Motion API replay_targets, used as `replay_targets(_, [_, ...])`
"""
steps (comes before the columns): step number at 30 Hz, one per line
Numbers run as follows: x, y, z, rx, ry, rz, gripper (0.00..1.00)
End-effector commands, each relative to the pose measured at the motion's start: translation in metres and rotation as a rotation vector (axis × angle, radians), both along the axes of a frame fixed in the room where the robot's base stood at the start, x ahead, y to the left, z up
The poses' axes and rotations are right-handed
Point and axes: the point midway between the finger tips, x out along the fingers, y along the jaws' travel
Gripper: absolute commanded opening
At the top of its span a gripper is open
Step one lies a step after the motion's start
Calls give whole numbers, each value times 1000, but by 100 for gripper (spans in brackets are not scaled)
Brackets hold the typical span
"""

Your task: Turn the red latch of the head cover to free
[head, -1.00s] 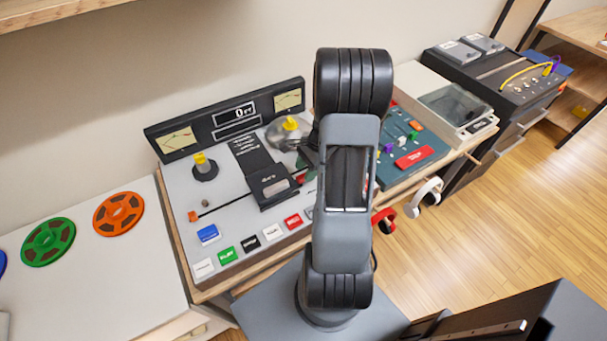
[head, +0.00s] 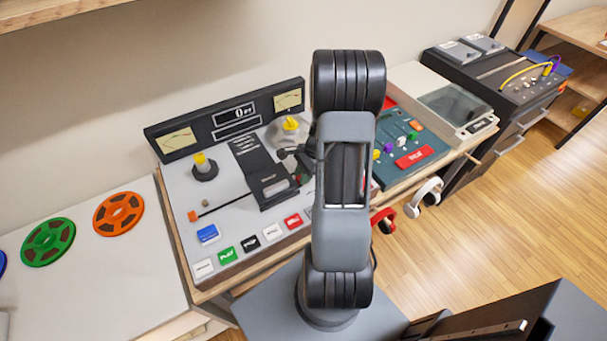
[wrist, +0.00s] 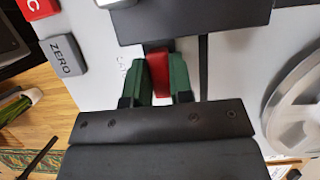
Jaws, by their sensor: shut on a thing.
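The head cover (head: 270,187) is a black block on the tape deck's light grey top, left of my arm in the head view. In the wrist view the head cover (wrist: 190,22) is the dark block at the top. The red latch (wrist: 159,70) sticks out from the cover's edge. My gripper (wrist: 160,84) has green fingertips, one on each side of the latch, and is shut on it. In the head view my arm hides most of the gripper and the latch.
The tape deck (head: 190,238) has a row of coloured buttons along its front, with the grey ZERO button (wrist: 64,54) left of my gripper in the wrist view. A reel (wrist: 300,110) lies to the right there. A mixer (head: 425,145) stands right of my arm.

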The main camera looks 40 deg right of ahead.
Motion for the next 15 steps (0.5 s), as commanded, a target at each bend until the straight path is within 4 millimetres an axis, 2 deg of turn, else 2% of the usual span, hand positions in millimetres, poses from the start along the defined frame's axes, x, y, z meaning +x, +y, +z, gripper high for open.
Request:
replay_targets(4, [0,0,0,0,0,0,0])
replay_targets(15, [-1,0,0,0,0,82,0])
